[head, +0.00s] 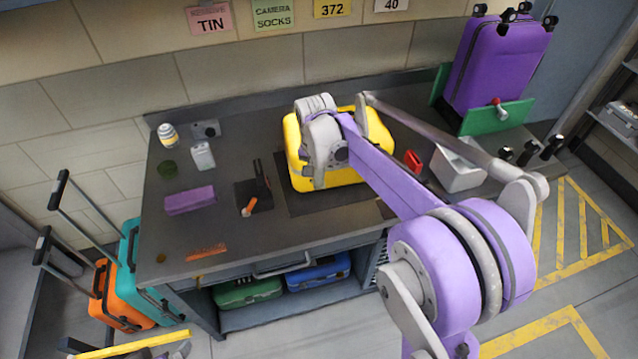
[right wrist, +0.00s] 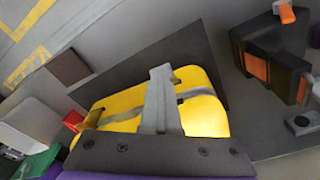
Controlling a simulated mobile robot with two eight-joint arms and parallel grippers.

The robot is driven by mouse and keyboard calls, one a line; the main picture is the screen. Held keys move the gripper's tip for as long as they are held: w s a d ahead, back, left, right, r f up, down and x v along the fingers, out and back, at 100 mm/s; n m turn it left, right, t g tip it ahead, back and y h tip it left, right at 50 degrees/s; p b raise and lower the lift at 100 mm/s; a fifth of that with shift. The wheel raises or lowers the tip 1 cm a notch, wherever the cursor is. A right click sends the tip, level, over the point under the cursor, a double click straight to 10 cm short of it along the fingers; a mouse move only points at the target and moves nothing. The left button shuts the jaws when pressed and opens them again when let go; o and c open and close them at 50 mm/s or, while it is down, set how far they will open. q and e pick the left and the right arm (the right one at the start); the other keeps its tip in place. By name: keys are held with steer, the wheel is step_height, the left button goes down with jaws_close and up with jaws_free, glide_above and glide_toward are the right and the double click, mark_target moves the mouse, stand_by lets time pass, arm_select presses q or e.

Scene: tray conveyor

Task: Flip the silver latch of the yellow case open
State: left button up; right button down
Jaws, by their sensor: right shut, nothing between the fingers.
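The yellow case (head: 370,130) lies on a dark mat (head: 335,203) in the middle of the workbench. My right gripper (head: 319,183) is over the near left part of the case, fingers pointing down at it. In the right wrist view the case (right wrist: 205,118) lies under the closed grey fingers (right wrist: 161,74), with nothing between them. A grey strip (right wrist: 194,92) runs across the case on both sides of the fingers; I cannot tell whether it is the silver latch or a handle. Contact is also unclear. The gripper hides part of the case.
A red item (head: 413,161) and white bin (head: 457,168) stand right. A purple suitcase (head: 495,65) stands at the back right. The bench's front is mostly clear.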

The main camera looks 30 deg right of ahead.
steer(key=shift+w+f, duration=0.1)
steer(key=shift+f, duration=0.6)
steer(key=shift+r, duration=0.15)
steer(key=shift+w, duration=0.1)
arm_select(q)
steer(key=shift+w+d+r+p, duration=0.15)
steer(key=shift+w+r+p, duration=0.25)
steer(key=shift+p, duration=0.2)
arm_select(e)
step_height(320, 180, up, 11)
steer(key=s+a, duration=0.2)
steer(key=a, duration=0.1)
steer(key=shift+r, duration=0.15)
arm_select(q)
steer(key=shift+w+r+p, duration=0.2)
steer(key=shift+r+p, duration=0.2)
steer(key=shift+r, duration=0.05)
arm_select(e)
steer(key=s+a+f+n+t, duration=0.2)
steer(key=s+a+f+n, duration=0.1)
steer(key=s, duration=0.6)
steer(key=s+a+f+n+t+y, duration=0.1)
steer(key=s+a+f+n+t, duration=0.1)
steer(key=s+a+f+n, duration=0.2)
steer(key=s+f+n, duration=0.2)
steer(key=s+f, duration=0.2)
steer(key=s, duration=0.2)
steer(key=shift+a+f+n+t, duration=0.15)
steer(key=shift+a+n+t, duration=0.1)
steer(key=shift+n+t, duration=0.05)
